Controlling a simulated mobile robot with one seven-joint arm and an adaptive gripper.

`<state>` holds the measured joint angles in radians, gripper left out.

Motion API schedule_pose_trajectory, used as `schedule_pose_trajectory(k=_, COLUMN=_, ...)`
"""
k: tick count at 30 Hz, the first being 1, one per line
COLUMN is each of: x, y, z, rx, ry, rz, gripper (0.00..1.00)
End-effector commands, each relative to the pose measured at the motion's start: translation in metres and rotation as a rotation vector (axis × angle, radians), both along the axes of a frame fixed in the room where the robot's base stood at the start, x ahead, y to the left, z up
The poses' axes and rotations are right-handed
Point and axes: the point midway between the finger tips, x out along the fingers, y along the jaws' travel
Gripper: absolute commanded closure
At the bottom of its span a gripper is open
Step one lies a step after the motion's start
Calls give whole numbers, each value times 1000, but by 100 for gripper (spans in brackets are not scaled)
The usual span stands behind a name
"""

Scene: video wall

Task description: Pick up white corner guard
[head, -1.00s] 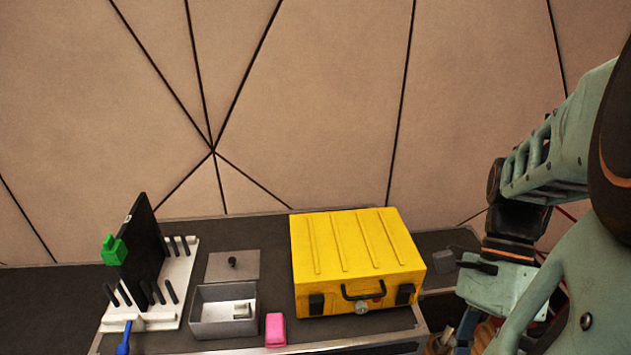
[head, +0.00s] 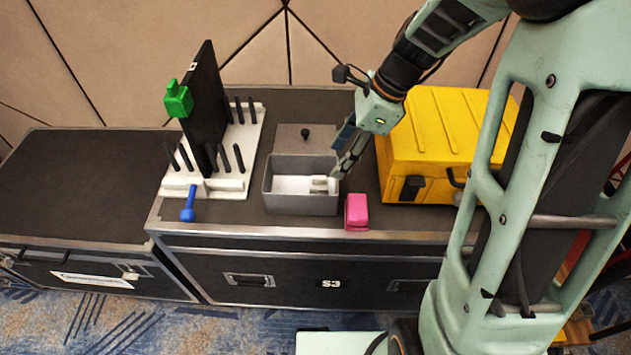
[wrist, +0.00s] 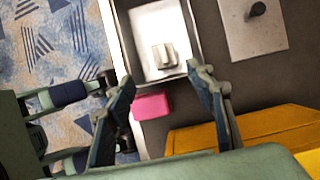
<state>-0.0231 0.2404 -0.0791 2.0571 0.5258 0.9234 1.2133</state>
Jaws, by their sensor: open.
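The white corner guard (head: 319,183) is a small stepped block lying inside an open grey box (head: 301,206), toward the box's right side. In the wrist view the guard (wrist: 165,55) lies on the box's pale floor, just ahead of the fingertips. My gripper (head: 340,172) is over the right edge of the box, pointing down. In the wrist view my gripper (wrist: 160,73) has its two fingers wide apart with nothing between them. Its fingers partly hide the box's right wall in the head view.
A pink block (head: 356,211) sits right of the box. A lid with a black knob (head: 305,136) lies behind the box. A white rack (head: 233,186) with pegs holds a black panel (head: 205,110) wearing a green guard (head: 178,99).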

Motion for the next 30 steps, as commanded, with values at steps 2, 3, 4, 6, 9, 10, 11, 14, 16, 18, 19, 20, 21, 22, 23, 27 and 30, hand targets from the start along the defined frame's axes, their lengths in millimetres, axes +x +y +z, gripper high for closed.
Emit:
schedule_pose_trajectory(k=2, x=1, y=5, z=-12, rx=0, ry=1, rz=0, gripper=51)
schedule_pose_trajectory(k=3, x=0, y=8, z=-18, rx=0, ry=3, rz=1, gripper=51)
schedule_pose_trajectory(k=4, x=0, y=10, z=-23, rx=0, ry=3, rz=0, gripper=51)
schedule_pose_trajectory(k=6, x=1, y=14, z=-33, rx=0, ry=3, rz=0, gripper=51)
schedule_pose_trajectory(k=9, x=1, y=19, z=-44, rx=0, ry=2, rz=1, gripper=51)
schedule_pose_trajectory(k=10, x=1, y=20, z=-47, rx=0, ry=2, rz=1, gripper=51)
schedule_pose_trajectory(k=11, x=1, y=20, z=-48, rx=0, ry=2, rz=1, gripper=51)
schedule_pose_trajectory(k=14, x=2, y=22, z=-52, rx=0, ry=1, rz=0, gripper=51)
schedule_pose_trajectory(k=16, x=3, y=24, z=-56, rx=0, ry=2, rz=1, gripper=51)
schedule_pose_trajectory(k=18, x=5, y=28, z=-64, rx=0, ry=2, rz=2, gripper=51)
schedule_pose_trajectory(k=19, x=6, y=30, z=-68, rx=0, ry=2, rz=2, gripper=51)
schedule_pose_trajectory(k=20, x=7, y=32, z=-72, rx=-1, ry=2, rz=2, gripper=51)
schedule_pose_trajectory(k=21, x=9, y=35, z=-78, rx=-1, ry=2, rz=2, gripper=51)
schedule_pose_trajectory(k=22, x=9, y=37, z=-82, rx=-1, ry=3, rz=2, gripper=51)
schedule_pose_trajectory(k=23, x=9, y=38, z=-87, rx=-1, ry=4, rz=2, gripper=51)
schedule_pose_trajectory(k=27, x=9, y=44, z=-97, rx=0, ry=1, rz=1, gripper=51)
schedule_pose_trajectory(k=30, x=10, y=44, z=-96, rx=0, ry=0, rz=1, gripper=51)
